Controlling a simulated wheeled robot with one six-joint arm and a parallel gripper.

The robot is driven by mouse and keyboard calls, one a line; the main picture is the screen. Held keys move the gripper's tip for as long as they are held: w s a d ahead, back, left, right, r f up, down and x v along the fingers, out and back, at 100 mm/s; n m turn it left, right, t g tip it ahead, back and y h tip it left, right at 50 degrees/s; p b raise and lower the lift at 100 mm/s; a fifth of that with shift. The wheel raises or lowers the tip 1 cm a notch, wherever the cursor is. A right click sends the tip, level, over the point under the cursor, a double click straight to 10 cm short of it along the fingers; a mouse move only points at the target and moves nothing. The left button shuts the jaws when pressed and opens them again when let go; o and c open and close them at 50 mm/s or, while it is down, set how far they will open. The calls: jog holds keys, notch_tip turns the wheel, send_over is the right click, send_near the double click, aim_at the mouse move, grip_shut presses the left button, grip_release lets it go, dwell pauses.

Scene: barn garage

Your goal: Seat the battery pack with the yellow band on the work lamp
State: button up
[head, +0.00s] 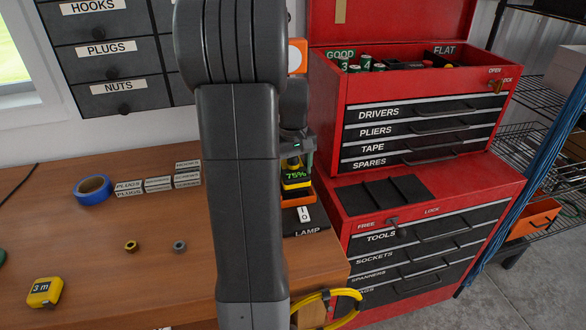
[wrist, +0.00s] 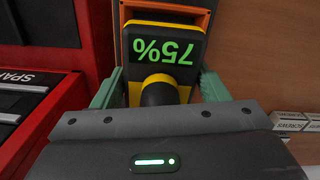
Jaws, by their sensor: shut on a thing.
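The battery pack (head: 295,177) is dark with a yellow band and a green 75% display. In the wrist view the pack (wrist: 165,50) shows its display upside down and a round dark-and-yellow part nearer me. My gripper (wrist: 160,92) has its green fingers on both sides of the pack, shut on it. In the head view my gripper (head: 294,160) is partly hidden behind my arm. The work lamp (head: 305,216), orange and black with a switch and a LAMP label, is directly below the pack. Its orange frame (wrist: 208,18) shows around the pack's far end. Whether the pack is fully seated cannot be told.
A red tool chest (head: 420,215) stands close to the right of the lamp. On the wooden bench (head: 80,240) lie blue tape (head: 92,189), label plates (head: 158,184), two nuts (head: 131,246) and a tape measure (head: 44,292). A yellow cable (head: 340,293) hangs at the front edge.

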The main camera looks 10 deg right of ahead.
dwell(0.6)
jog(key=shift+f+b, duration=0.65)
jog(key=shift+f, duration=0.4)
jog(key=shift+s+f, duration=0.2)
jog(key=shift+f, duration=0.1)
